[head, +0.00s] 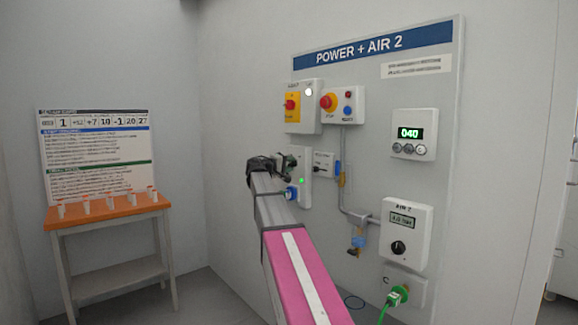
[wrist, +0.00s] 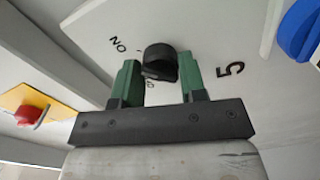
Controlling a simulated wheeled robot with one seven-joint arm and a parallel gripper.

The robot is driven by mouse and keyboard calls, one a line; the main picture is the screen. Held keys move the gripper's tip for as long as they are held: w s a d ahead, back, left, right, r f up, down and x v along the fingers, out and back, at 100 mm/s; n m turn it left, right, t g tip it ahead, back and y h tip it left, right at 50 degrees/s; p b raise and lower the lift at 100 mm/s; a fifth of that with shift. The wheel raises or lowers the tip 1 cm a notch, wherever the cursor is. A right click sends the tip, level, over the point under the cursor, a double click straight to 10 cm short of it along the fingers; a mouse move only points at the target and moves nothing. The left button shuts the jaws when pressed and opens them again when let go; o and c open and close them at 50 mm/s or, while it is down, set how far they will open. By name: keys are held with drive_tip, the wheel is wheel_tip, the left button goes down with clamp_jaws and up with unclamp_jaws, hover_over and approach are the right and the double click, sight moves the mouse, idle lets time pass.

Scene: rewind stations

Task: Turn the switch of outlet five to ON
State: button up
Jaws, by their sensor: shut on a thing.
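The outlet five panel (head: 305,190) is on the wall, partly hidden behind my arm in the head view. In the wrist view its plate (wrist: 215,35) shows a "5" and an upside-down "ON". The black switch knob (wrist: 159,58) sits between the green fingers of my gripper (wrist: 160,68), which is shut on it. A second marking beside the knob is partly covered. The knob's pointer position cannot be read clearly. In the head view my gripper (head: 286,163) reaches the panel, and the knob is hidden there. A small green light (head: 302,181) is lit on the panel.
A blue socket (head: 291,194) is just below my gripper. Above are a yellow box with a red knob (head: 292,105) and a red stop button (head: 327,102). A pipe (head: 344,190), the AIR 2 box (head: 407,233) and an orange table (head: 110,211) stand clear of my gripper.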

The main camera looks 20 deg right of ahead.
drive_tip(key=shift+f, duration=0.1)
idle(0.3)
drive_tip(key=o, duration=0.9)
drive_tip(key=v, duration=1.1)
drive_tip(key=s+a+f+g+y, duration=0.1)
drive_tip(key=s+f+y, duration=0.25)
drive_tip(key=f, duration=0.85)
drive_tip(key=s+a+f+g+y, duration=0.1)
drive_tip(key=s+f+y, duration=0.25)
drive_tip(key=f, duration=0.75)
drive_tip(key=s+a+f+g+y, duration=0.15)
drive_tip(key=s+f, duration=0.25)
drive_tip(key=f, duration=0.8)
drive_tip(key=s+a+f+g+y, duration=0.1)
drive_tip(key=s+a+f+y, duration=0.1)
drive_tip(key=s+f, duration=0.4)
drive_tip(key=s+a+f+m+y, duration=0.1)
drive_tip(key=s+a+f+y, duration=0.2)
drive_tip(key=s+f, duration=0.3)
drive_tip(key=s+a+f+g+y, duration=0.1)
drive_tip(key=s+a+f+y, duration=0.2)
drive_tip(key=s+f, duration=0.4)
drive_tip(key=shift+a+f+g, duration=0.3)
drive_tip(key=shift+a+g, duration=0.05)
drive_tip(key=shift+a, duration=0.35)
